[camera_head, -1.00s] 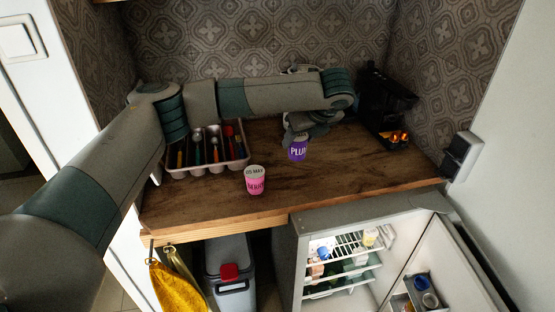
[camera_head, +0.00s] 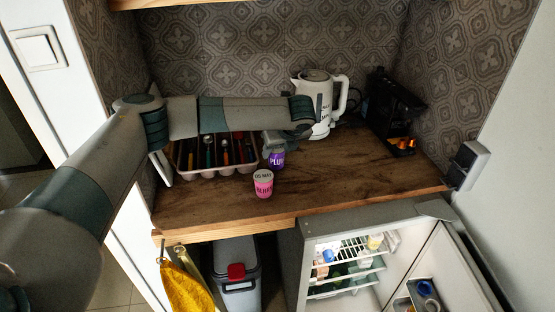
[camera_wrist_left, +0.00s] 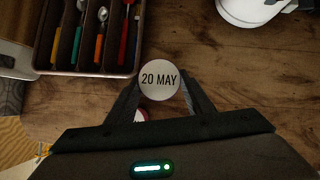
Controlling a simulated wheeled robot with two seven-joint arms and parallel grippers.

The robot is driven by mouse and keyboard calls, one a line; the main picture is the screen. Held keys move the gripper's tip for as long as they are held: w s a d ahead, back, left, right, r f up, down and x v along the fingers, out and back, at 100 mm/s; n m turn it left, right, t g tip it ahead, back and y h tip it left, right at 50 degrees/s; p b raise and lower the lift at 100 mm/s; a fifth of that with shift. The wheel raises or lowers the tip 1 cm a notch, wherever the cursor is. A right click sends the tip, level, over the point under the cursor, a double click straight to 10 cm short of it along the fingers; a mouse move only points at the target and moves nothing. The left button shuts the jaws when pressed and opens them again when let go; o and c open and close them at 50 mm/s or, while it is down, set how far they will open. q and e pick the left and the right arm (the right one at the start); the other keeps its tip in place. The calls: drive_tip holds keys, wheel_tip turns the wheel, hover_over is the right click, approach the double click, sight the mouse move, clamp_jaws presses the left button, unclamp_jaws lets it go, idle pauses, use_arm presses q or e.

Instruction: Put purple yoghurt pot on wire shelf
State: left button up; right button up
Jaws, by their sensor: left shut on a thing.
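The purple yoghurt pot (camera_head: 277,158), marked PLUM, is upright over the wooden counter near the cutlery tray. My left gripper (camera_head: 274,143) is shut on it from above. In the left wrist view the pot's white lid (camera_wrist_left: 160,80), reading 20 MAY, sits between the two fingers (camera_wrist_left: 160,92). I cannot tell whether the pot touches the counter. The wire shelf (camera_head: 352,250) is inside the open fridge at the lower right, with several items on it. My right gripper is not in view.
A pink yoghurt pot (camera_head: 263,184) stands just in front of the purple one. The cutlery tray (camera_head: 216,172) is behind left, a white kettle (camera_head: 318,105) and black coffee machine (camera_head: 392,115) behind right. The fridge door (camera_head: 440,272) stands open. The counter's right front is clear.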

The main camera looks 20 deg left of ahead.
sight(278, 159)
use_arm(q)
drive_tip(key=shift+f+p, duration=0.7)
drive_tip(key=shift+f, duration=1.25)
drive_tip(key=o, duration=1.1)
drive_tip(key=shift+f, duration=0.15)
drive_tip(key=shift+r, duration=0.2)
drive_tip(key=shift+b+v, duration=1.25)
drive_tip(key=shift+v, duration=4.75)
drive_tip(key=shift+o, duration=0.5)
